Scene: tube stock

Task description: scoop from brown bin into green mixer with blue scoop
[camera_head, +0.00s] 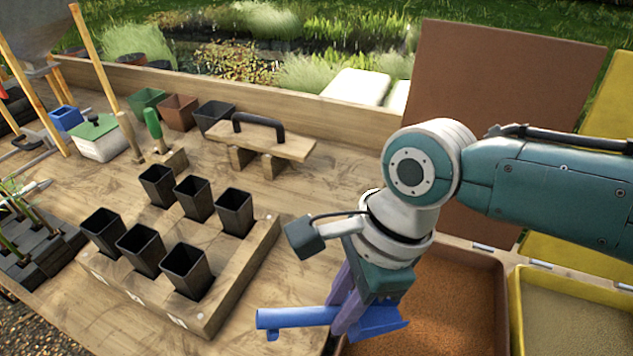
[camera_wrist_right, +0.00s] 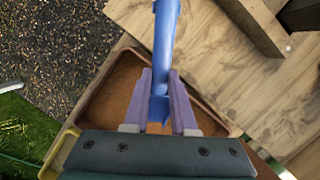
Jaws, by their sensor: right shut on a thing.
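My right gripper (camera_head: 345,300) is shut on the blue scoop (camera_head: 290,318). One end of the scoop points left over the wooden bench and the other shows to the right of the fingers. In the right wrist view the scoop (camera_wrist_right: 166,35) runs up from between the two purple fingers (camera_wrist_right: 165,100). Whether it holds anything is hidden. The brown bin (camera_head: 497,300), with orange-brown granules, lies under and to the right of the gripper; its rim also shows in the right wrist view (camera_wrist_right: 103,82). I cannot make out a green mixer. My left gripper is out of view.
A wooden rack (camera_head: 215,300) with several black pots stands left of the scoop. A yellow bin (camera_head: 518,315) adjoins the brown one. A wooden float (camera_head: 290,145) and a white box with green lid (camera_head: 100,145) sit farther back. Bare bench shows around the rack.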

